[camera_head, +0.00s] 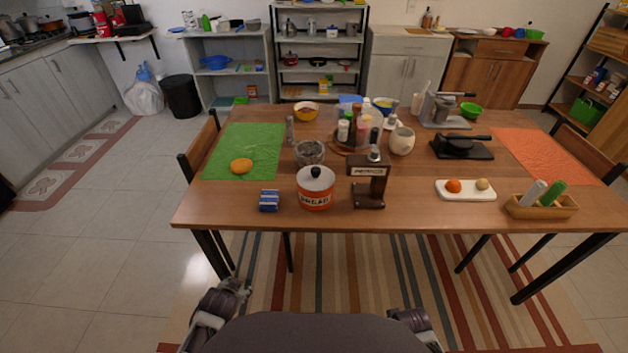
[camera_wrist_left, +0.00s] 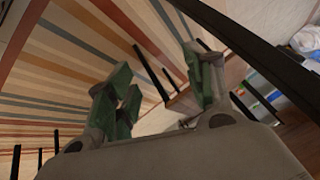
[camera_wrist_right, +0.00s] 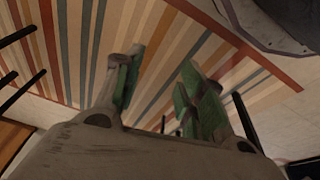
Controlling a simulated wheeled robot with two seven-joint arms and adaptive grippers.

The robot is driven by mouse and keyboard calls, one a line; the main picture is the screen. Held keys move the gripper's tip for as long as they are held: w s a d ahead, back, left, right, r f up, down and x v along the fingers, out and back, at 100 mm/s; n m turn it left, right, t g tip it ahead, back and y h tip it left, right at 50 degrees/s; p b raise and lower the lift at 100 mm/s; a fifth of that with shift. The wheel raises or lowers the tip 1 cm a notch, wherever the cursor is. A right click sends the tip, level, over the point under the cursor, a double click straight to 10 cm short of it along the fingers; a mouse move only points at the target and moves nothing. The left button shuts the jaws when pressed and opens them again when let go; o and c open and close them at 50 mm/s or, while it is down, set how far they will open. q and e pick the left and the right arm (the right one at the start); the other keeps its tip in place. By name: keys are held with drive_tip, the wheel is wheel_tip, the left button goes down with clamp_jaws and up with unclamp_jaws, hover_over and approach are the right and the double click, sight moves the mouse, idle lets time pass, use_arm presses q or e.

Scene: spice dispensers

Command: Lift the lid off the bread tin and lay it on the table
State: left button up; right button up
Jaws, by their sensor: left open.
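The bread tin (camera_head: 315,197) is orange with the word BREAD on it and stands upright near the front edge of the table. Its pale lid (camera_head: 316,178) with a black knob sits on top. My left gripper's fingers (camera_wrist_left: 165,90) are apart and empty in the left wrist view, away from the tin. My right gripper's fingers (camera_wrist_right: 160,90) are also apart and empty in the right wrist view. In the head view only parts of my arms show at the bottom, below and in front of the table; the fingertips are not clear there.
The wooden table (camera_head: 412,215) has a blue box (camera_head: 269,200) left of the tin and a dark wooden stand (camera_head: 369,188) close on its right. A glass bowl (camera_head: 310,152) is behind it. A green mat (camera_head: 222,160) with an orange bun lies at left. Bare tabletop lies at front left.

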wheel_tip(320, 180, up, 7)
drive_tip(key=w+a+b, duration=0.1)
drive_tip(key=a+b, duration=0.1)
drive_tip(key=b, duration=0.1)
use_arm(q)
drive_tip(key=w+a+r+m+t+y, duration=0.15)
drive_tip(key=w+r+m+t, duration=0.45)
drive_tip(key=r, duration=0.8)
drive_tip(key=w+a+r+m+t+y, duration=0.15)
drive_tip(key=w+r+t, duration=0.4)
drive_tip(key=r, duration=0.85)
drive_tip(key=w+d+r+m+t+h, duration=0.4)
drive_tip(key=d+r+m+h, duration=0.6)
drive_tip(key=m, duration=0.7)
drive_tip(key=d+f+m+g+h, duration=0.7)
drive_tip(key=m+g, duration=0.3)
drive_tip(key=m, duration=0.6)
drive_tip(key=shift+d+h, duration=0.4)
use_arm(e)
drive_tip(key=s+f, duration=0.2)
drive_tip(key=f, duration=0.8)
drive_tip(key=s+f, duration=0.2)
drive_tip(key=f, duration=0.9)
drive_tip(key=shift+s+a+g, duration=0.3)
drive_tip(key=shift+s, duration=0.05)
use_arm(q)
drive_tip(key=shift+m, duration=0.25)
